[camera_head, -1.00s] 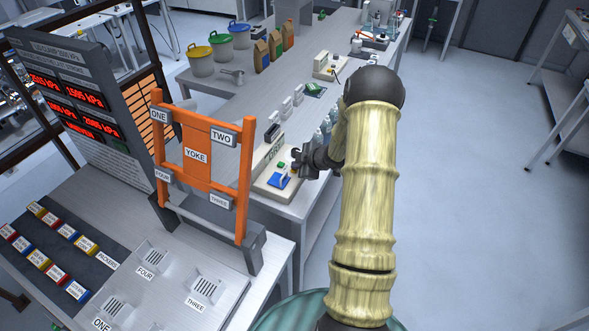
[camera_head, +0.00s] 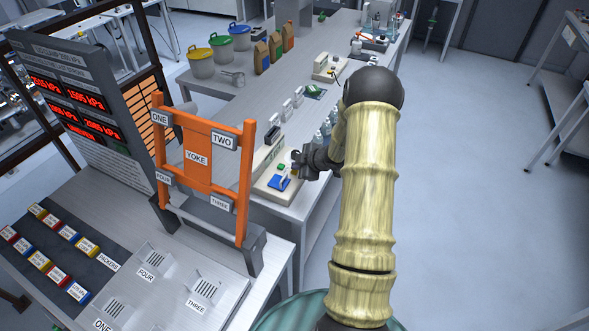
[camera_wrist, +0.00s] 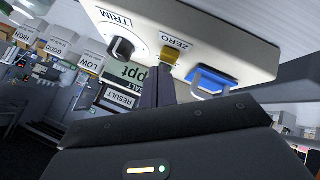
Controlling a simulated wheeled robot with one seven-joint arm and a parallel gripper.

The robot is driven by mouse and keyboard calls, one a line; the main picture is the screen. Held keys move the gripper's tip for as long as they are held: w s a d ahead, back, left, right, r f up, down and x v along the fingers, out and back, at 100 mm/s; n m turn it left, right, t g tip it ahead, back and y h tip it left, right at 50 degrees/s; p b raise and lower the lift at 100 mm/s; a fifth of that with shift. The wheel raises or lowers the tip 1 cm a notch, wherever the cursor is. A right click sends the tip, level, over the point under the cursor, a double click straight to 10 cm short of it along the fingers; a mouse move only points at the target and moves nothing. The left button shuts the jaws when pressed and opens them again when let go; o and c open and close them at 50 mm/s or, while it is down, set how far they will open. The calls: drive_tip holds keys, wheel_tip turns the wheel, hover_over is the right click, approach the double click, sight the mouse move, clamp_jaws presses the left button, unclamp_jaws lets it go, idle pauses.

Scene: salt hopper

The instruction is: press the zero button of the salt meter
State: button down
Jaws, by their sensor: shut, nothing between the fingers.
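The salt meter (camera_head: 262,178) is a pale box on the long bench, just beyond the orange yoke frame. In the wrist view the salt meter (camera_wrist: 135,25) appears tilted, with a black TRIM knob (camera_wrist: 123,47), a yellowish button (camera_wrist: 170,54) by the ZERO label and a blue piece (camera_wrist: 212,80) beside it. My gripper (camera_head: 297,160) is over the meter's right side. In the wrist view my gripper's (camera_wrist: 166,80) dark fingers are together and empty, their tips right at the yellow button. Whether they touch it or press it down, I cannot tell.
The orange yoke frame (camera_head: 197,170) stands upright on the near bench, left of my arm. Small bottles (camera_head: 326,132) stand on the bench close behind my gripper. A second pale instrument (camera_head: 328,66) is farther along. The floor at right is clear.

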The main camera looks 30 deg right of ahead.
sight(297, 175)
drive_tip(key=shift+r, duration=0.5)
drive_tip(key=shift+p, duration=0.3)
drive_tip(key=shift+r+p, duration=2.2)
drive_tip(key=shift+r, duration=0.25)
